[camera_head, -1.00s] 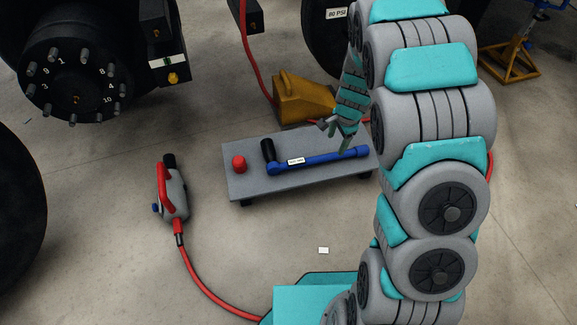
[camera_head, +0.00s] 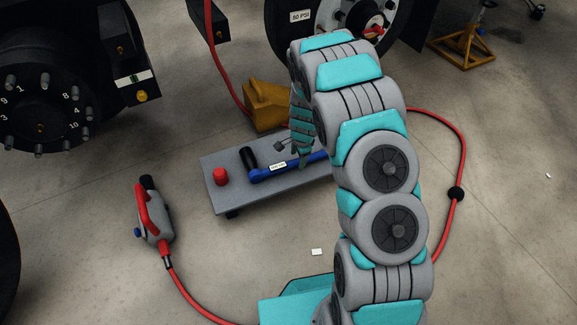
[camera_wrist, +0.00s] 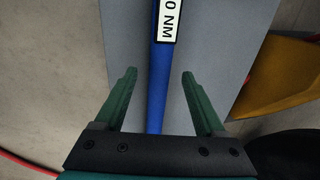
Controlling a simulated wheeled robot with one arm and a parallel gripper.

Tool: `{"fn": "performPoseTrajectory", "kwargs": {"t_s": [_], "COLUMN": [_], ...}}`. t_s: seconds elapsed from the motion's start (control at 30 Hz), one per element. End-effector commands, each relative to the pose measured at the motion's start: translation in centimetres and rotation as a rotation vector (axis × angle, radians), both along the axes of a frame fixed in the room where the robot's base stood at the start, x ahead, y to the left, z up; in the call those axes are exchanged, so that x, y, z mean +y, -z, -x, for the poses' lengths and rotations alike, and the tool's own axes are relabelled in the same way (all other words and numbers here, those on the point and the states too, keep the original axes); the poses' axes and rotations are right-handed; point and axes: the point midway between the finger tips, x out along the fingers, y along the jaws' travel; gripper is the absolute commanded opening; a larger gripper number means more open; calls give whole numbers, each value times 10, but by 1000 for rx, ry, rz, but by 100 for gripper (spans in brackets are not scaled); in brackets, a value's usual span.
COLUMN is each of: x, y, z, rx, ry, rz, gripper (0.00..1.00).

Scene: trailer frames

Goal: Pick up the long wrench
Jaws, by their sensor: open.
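The long blue wrench (camera_head: 308,161) lies on a low grey board (camera_head: 222,199), with a black grip at its left end and a white label on its shaft. My arm hides its right end in the head view. In the wrist view the blue shaft (camera_wrist: 157,80) runs lengthwise between my two green fingers, with part of a label reading "0 NM" above. My gripper (camera_wrist: 160,73) is open, one finger on each side of the shaft with gaps. It also shows over the wrench in the head view (camera_head: 300,158). I cannot tell its exact height above the board.
A red cap-like piece (camera_head: 220,176) stands on the board's left end. A yellow chock (camera_head: 264,106) sits behind the board. A grey and red air tool (camera_head: 152,213) with a red hose lies left. A yellow stand (camera_head: 467,47) is at the back right.

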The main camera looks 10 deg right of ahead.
Motion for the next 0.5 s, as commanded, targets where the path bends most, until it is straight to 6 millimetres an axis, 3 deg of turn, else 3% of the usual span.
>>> {"fn": "performPoseTrajectory", "kwargs": {"t_s": [0.13, 0.4, 0.5], "x": [1, 1, 1], "y": [20, 22, 22], "z": [-2, -4, -4], "rx": [3, 0, 0], "ry": [1, 1, 0], "rz": [0, 1, 0], "gripper": [72, 72, 60]}}
